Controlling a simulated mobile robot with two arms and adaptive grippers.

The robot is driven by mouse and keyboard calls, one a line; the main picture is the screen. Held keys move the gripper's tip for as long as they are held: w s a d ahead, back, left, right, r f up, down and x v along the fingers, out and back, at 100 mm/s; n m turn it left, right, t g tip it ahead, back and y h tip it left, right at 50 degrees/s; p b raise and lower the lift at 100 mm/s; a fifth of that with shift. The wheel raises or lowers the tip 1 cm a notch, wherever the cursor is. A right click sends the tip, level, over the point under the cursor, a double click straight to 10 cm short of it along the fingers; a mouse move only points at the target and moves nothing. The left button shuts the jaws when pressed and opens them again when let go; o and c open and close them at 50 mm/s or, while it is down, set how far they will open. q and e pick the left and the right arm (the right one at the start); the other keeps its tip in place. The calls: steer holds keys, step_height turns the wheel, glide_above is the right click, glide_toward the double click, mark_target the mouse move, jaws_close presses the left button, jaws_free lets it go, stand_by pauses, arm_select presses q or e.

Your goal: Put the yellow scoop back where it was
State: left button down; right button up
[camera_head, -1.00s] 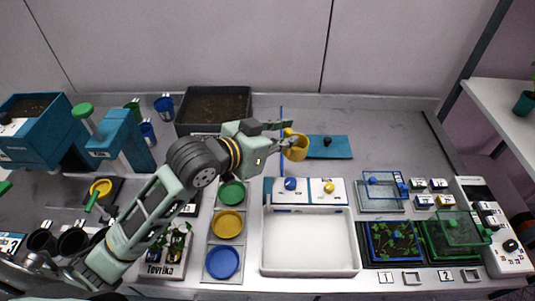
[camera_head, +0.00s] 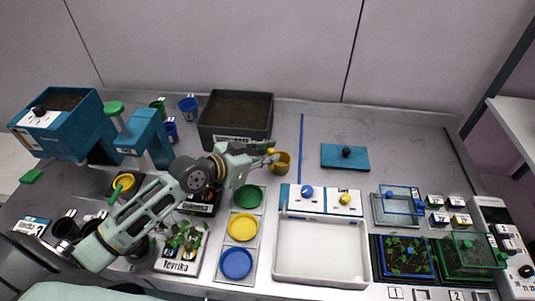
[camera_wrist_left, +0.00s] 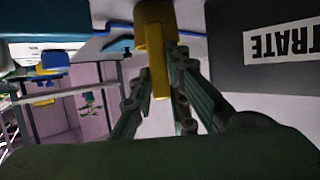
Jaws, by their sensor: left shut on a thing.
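The yellow scoop (camera_head: 281,163) is held by my left gripper (camera_head: 268,153), in front of the right corner of the dark soil box (camera_head: 235,137). It is left of the thin blue strip (camera_head: 301,150) on the worktop. In the left wrist view the scoop's handle (camera_wrist_left: 157,70) stands between the two fingers (camera_wrist_left: 155,95), which are shut on it. The box's label shows at the right of that view. Whether the scoop touches the worktop I cannot tell. My right gripper is not in view.
Right of the strip lies a teal board (camera_head: 345,158) with a black knob. In front are a white tray (camera_head: 322,280) and a rack with green, yellow and blue dishes (camera_head: 237,263). Blue cups (camera_head: 188,104) stand left of the box. The worktop between strip and board is clear.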

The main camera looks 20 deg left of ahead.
arm_select(q)
steer(key=shift+f, duration=0.1)
steer(key=c, duration=1.7)
jaws_free()
steer(key=shift+s+a, duration=0.1)
steer(key=shift+s, duration=0.05)
steer(key=b+v, duration=0.2)
steer(key=v, duration=1)
